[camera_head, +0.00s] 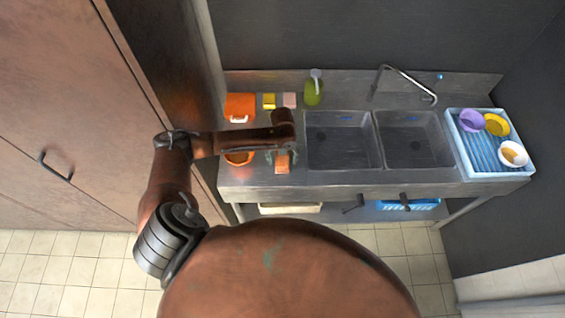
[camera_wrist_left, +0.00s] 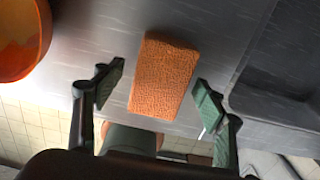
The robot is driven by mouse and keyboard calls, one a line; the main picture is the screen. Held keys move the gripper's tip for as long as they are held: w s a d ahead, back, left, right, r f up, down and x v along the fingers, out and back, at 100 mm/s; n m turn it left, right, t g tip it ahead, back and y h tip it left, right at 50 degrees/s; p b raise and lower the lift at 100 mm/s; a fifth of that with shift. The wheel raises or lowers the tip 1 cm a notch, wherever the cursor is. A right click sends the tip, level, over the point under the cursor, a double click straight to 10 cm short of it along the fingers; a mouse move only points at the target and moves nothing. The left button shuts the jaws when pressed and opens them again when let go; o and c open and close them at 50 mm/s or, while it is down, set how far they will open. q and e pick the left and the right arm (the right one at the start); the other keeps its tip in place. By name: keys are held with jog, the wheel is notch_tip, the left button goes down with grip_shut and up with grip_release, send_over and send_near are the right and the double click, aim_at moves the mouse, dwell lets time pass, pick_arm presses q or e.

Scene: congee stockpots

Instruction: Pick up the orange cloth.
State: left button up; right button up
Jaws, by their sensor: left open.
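The orange cloth (camera_head: 282,163) lies on the metal counter (camera_head: 246,178), left of the sinks, partly hidden under my left arm in the head view. In the left wrist view the cloth (camera_wrist_left: 166,72) is a textured orange rectangle lying flat, slightly tilted. My left gripper (camera_head: 282,156) is over the cloth. In the wrist view its two green-padded fingers (camera_wrist_left: 158,93) are spread apart, one on each side of the cloth's near part, with nothing held. I cannot tell the exact height above the cloth. My right gripper is not in view.
An orange bowl (camera_head: 239,159) stands just left of the cloth. An orange container (camera_head: 239,106), yellow sponge (camera_head: 268,101), pink block (camera_head: 289,100) and green bottle (camera_head: 313,92) line the back. Two sink basins (camera_head: 340,140) lie right, then a dish rack (camera_head: 463,150).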

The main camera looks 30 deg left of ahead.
aim_at(283, 159)
pick_arm(q)
jog(key=shift+c, duration=0.3)
jog(key=c, duration=1.3)
jog(key=shift+r+p, duration=0.7)
jog(key=shift+p, duration=0.1)
jog(key=r+p, duration=0.2)
jog(key=p, duration=0.1)
jog(key=shift+s+d+r, duration=0.1)
jog(key=shift+d+r, duration=0.1)
jog(key=shift+r, duration=0.2)
jog(key=s+d+r+p, duration=0.3)
jog(key=s+d+r, duration=0.1)
jog(key=d, duration=0.1)
jog(key=s+d+r+p, duration=0.3)
jog(key=s+d+r, duration=0.1)
jog(key=s, duration=0.1)
jog(key=shift+s+d+r, duration=0.25)
jog(key=shift+d+r, duration=0.1)
jog(key=shift+r, duration=0.05)
